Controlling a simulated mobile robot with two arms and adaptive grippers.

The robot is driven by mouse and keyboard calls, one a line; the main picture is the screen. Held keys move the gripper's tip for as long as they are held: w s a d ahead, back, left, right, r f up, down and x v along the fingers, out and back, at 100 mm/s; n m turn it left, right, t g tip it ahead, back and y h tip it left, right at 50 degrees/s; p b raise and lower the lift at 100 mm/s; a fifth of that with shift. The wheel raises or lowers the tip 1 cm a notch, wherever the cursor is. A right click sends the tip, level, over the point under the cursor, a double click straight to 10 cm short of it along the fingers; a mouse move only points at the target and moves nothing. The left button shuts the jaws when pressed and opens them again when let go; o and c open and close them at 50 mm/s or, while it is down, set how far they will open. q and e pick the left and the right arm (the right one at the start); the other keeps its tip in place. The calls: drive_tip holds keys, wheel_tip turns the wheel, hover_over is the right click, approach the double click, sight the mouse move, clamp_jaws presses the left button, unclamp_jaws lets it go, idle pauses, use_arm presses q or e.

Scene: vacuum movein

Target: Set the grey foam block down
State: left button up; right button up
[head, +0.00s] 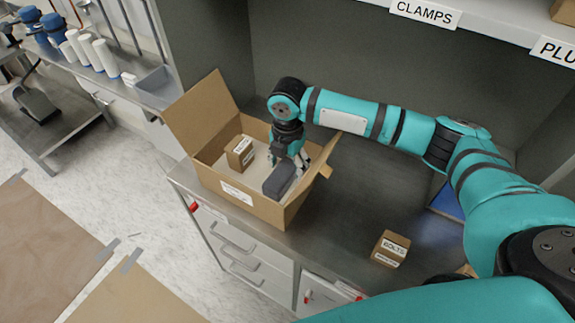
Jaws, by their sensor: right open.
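The grey foam block (280,179) lies inside the open cardboard box (269,212), at the box's right side. My right gripper (290,160) reaches down into the box from above, just behind the foam block. Its jaws are open. Whether a finger still touches the block cannot be told from this angle. The arm hides part of the box's far wall. My left gripper is not in view.
A small labelled carton (240,153) sits in the left of the box. A BOLTS carton (390,249) stands on the dark bench (345,220) at the right. The box's flaps stand open. A shelf (490,20) hangs above the bench.

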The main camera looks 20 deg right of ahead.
sight(288, 166)
wheel_tip(288, 166, up, 12)
drive_tip(key=b, duration=0.2)
idle(0.4)
